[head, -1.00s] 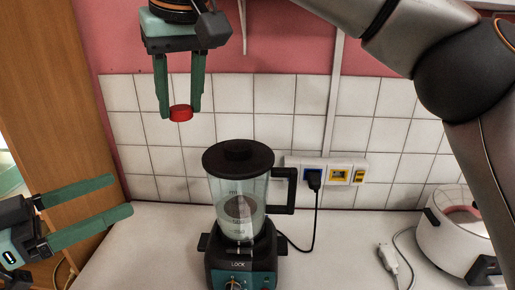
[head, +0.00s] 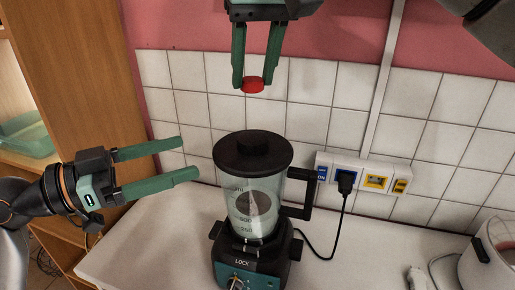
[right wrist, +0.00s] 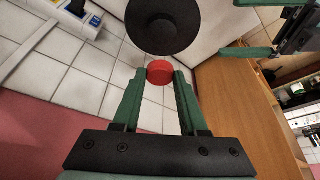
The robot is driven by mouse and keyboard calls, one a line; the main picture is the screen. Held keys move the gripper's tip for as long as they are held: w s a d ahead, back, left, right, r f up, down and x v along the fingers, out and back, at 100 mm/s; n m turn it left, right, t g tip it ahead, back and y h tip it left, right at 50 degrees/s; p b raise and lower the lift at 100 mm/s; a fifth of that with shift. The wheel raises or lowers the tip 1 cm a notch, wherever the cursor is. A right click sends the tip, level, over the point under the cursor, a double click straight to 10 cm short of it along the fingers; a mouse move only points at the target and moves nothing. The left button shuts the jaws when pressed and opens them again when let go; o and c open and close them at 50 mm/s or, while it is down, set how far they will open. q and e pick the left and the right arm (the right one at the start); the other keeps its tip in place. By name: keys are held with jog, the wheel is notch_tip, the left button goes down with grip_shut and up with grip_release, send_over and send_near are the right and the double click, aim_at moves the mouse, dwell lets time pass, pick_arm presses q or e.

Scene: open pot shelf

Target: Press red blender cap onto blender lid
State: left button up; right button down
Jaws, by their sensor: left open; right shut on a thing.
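The red blender cap (head: 252,84) is held between the green fingers of my right gripper (head: 254,80), above the blender in the head view. It also shows in the right wrist view (right wrist: 160,71), at the fingertips. The black blender lid (head: 236,158) sits on the clear jug (head: 253,208), with a raised round centre. It also shows in the right wrist view (right wrist: 184,40), beyond the cap. The cap is apart from the lid, with a clear gap below it. My left gripper (head: 190,159) is open and empty, left of the blender, its fingers pointing towards the jug.
The blender base (head: 258,268) stands on a white counter (head: 345,262). A cord runs from a wall socket panel (head: 366,178) at the right. A white appliance (head: 488,262) stands at the far right. A wooden cabinet (head: 85,100) is at the left.

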aim_at(238, 141)
pick_arm(q)
jog(key=x, duration=1.2)
jog(key=shift+c, duration=0.2)
grip_shut()
dwell(0.6)
